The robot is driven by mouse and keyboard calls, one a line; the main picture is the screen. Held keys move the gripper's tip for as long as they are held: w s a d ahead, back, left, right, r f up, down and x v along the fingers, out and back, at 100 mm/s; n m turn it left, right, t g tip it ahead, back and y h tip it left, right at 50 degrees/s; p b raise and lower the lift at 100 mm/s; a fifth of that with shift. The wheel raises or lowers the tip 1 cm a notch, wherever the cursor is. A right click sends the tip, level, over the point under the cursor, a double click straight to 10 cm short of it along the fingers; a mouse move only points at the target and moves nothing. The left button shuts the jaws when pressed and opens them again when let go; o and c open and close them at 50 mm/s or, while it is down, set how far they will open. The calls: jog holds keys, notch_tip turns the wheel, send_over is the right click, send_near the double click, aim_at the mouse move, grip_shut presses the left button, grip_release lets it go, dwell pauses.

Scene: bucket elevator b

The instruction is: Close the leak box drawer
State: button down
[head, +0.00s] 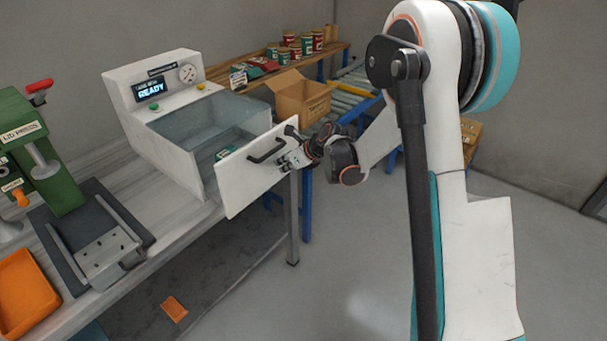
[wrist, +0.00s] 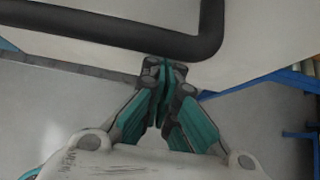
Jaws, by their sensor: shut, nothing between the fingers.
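The leak box (head: 166,141) is a white machine with a display reading READY, standing on the bench. Its drawer stands open toward me, with a white front panel (head: 237,178) and a black bar handle (head: 268,151). A small green item (head: 226,153) shows inside, partly hidden by the panel. My gripper (head: 284,164) is shut and empty at the right part of the drawer front, just below the handle. In the wrist view the shut fingertips (wrist: 165,68) point at the white panel, below the black handle (wrist: 150,42). I cannot tell whether they touch it.
A green press (head: 45,150) with a red lever and an orange tray (head: 26,293) stand on the bench at left. Behind the drawer are a cardboard box (head: 299,97), several cans (head: 294,46) and a roller conveyor (head: 350,92). Open floor lies right of the bench.

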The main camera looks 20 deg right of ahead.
jog(key=w+a, duration=0.2)
jog(key=w, duration=0.1)
jog(key=w+a, duration=0.4)
jog(key=w, duration=0.1)
jog(key=shift+w+a, duration=0.2)
jog(key=shift+w, duration=0.15)
jog(key=shift+r, duration=0.1)
jog(key=shift+w, duration=0.1)
